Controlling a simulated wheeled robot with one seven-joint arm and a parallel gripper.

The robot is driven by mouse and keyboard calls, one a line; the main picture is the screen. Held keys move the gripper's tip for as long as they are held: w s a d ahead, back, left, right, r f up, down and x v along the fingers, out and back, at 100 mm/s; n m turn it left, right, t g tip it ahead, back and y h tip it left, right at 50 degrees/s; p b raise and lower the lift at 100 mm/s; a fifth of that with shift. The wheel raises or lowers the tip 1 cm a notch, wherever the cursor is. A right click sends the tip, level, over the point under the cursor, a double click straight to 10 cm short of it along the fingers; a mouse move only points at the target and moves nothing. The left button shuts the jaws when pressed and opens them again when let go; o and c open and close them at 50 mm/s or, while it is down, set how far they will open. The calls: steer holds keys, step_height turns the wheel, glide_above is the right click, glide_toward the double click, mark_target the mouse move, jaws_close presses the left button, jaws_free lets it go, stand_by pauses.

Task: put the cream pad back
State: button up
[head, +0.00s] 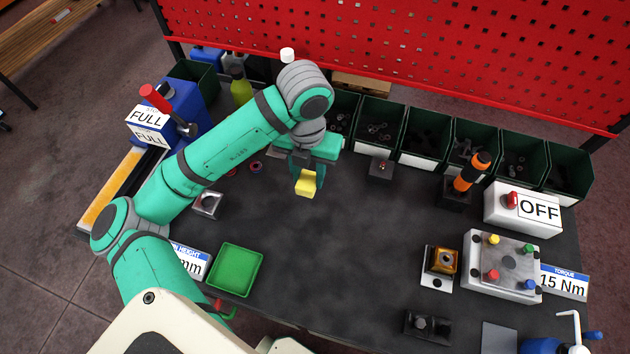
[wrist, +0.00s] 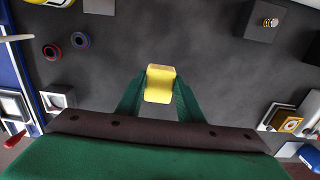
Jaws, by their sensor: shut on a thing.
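The cream pad (head: 306,184) shows as a small pale-yellow block. My gripper (head: 308,176) is shut on it and holds it over the dark table, left of the middle. In the wrist view the pad (wrist: 159,84) sits between the two green fingertips (wrist: 159,95). Bare dark table shows around and beyond it. Its height above the table is hard to tell. I cannot tell which spot on the table belongs to the pad.
A silver square fixture (head: 207,205) and a green tray (head: 235,270) lie to the left. A small dark block (head: 381,168) stands right of my gripper. Green bins (head: 425,147) line the back. An orange-topped fixture (head: 442,262) stands right. The table middle is clear.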

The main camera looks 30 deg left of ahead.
steer(key=shift+w+d+f, duration=0.2)
steer(key=shift+w+f, duration=0.2)
steer(key=shift+f, duration=0.1)
steer(key=shift+w+d+f, duration=0.2)
steer(key=shift+w+f, duration=0.15)
steer(key=shift+f, duration=1.7)
steer(key=shift+f, duration=0.1)
steer(key=o, duration=1.1)
steer(key=shift+f, duration=0.1)
step_height(320, 180, up, 12)
steer(key=shift+r, duration=0.2)
